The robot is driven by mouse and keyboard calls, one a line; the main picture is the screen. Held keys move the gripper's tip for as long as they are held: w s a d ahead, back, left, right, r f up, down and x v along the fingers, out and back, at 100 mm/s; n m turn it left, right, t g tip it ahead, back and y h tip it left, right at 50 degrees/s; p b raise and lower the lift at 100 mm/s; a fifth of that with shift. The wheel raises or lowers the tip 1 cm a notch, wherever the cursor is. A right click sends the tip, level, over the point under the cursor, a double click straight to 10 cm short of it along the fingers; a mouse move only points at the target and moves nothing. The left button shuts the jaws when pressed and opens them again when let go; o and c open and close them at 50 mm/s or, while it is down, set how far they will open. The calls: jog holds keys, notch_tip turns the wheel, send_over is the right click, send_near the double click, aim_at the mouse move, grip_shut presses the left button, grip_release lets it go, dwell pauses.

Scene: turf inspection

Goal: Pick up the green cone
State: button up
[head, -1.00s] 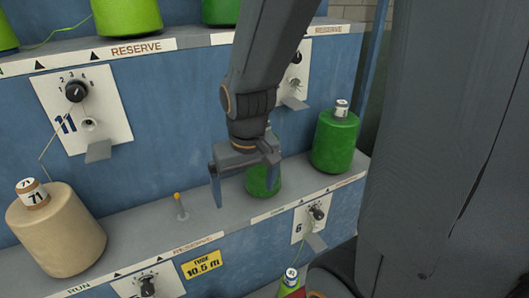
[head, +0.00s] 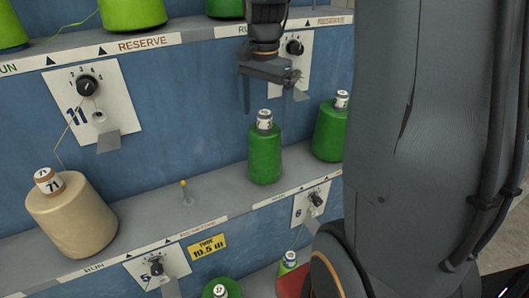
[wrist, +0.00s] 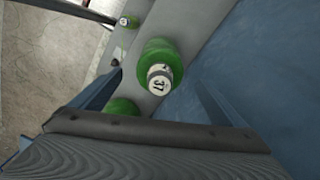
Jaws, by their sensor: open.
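A green cone (head: 265,157) with a white-labelled top stands upright on the middle shelf (head: 225,198). A second green cone (head: 330,132) stands to its right, partly covered by my arm. My gripper (head: 272,98) is open and empty above the first cone, apart from it, with its fingers pointing down. In the wrist view, a green cone (wrist: 155,52) with a label that seems to read 37 shows between the open fingers. Another green cone (wrist: 122,107) shows lower left, partly hidden by a finger.
A beige cone (head: 72,218) labelled 71 stands at the left of the shelf, with a bare yellow-tipped peg (head: 184,190) between it and the green cone. Dial plates (head: 92,105) project from the blue panel. More green cones (head: 132,14) stand on the upper shelf.

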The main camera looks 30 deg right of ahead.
aim_at(265, 128)
jog(key=shift+f+p, duration=1.15)
jog(key=shift+f, duration=1.75)
jog(key=c, duration=2.2)
